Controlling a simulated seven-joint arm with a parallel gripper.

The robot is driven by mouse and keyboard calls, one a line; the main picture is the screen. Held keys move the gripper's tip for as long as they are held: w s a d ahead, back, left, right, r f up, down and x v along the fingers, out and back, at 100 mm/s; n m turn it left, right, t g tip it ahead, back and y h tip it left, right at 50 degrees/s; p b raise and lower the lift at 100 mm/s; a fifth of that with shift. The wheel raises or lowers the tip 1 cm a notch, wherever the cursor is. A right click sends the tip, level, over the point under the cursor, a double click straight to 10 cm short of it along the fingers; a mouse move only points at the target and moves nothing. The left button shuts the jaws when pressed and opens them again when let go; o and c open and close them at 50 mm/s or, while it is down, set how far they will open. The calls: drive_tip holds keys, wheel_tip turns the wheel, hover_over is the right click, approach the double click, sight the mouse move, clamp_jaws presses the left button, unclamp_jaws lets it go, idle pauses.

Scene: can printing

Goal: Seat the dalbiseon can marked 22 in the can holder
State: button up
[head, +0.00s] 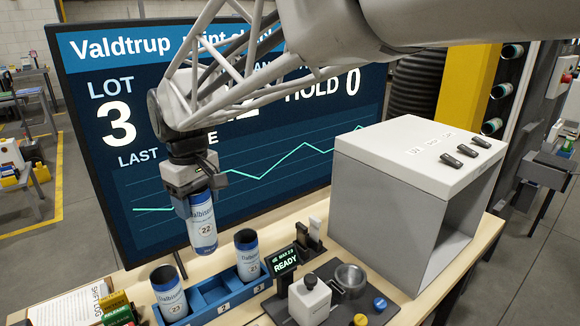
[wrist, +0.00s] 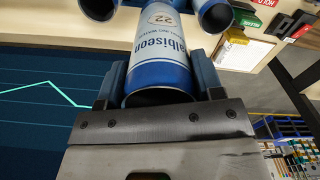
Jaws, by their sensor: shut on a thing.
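My gripper (head: 199,205) is shut on the white and blue Dalbiseon can marked 22 (head: 203,229), gripping it near its open top. The can hangs nearly upright in front of the dark screen, above and behind the blue rack (head: 215,298). The wrist view also shows can 22 (wrist: 160,45) between my gripper's fingers (wrist: 160,78). Can 23 (head: 170,300) stands in the rack's left end and can 21 (head: 247,262) in its right end; the middle compartment looks empty. A round metal cup (head: 350,278) sits on a dark base further right; I cannot tell which is the can holder.
A small display reading READY (head: 286,262) stands between the rack and the cup. A large grey open-fronted box (head: 385,215) is on the right of the bench. The tall screen (head: 280,180) rises close behind the can. Papers (head: 68,308) lie at the left.

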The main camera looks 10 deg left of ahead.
drive_tip(key=shift+w+d, duration=0.1)
drive_tip(key=w+d+m, duration=0.2)
drive_tip(key=w+d, duration=0.7)
drive_tip(key=d, duration=0.5)
drive_tip(key=d+f+m, duration=0.2)
drive_tip(key=d, duration=0.7)
drive_tip(key=s+d+f+m, duration=0.1)
drive_tip(key=d+f+m, duration=0.1)
drive_tip(key=d, duration=0.7)
drive_tip(key=shift+s+d+f, duration=0.2)
drive_tip(key=shift+f, duration=0.45)
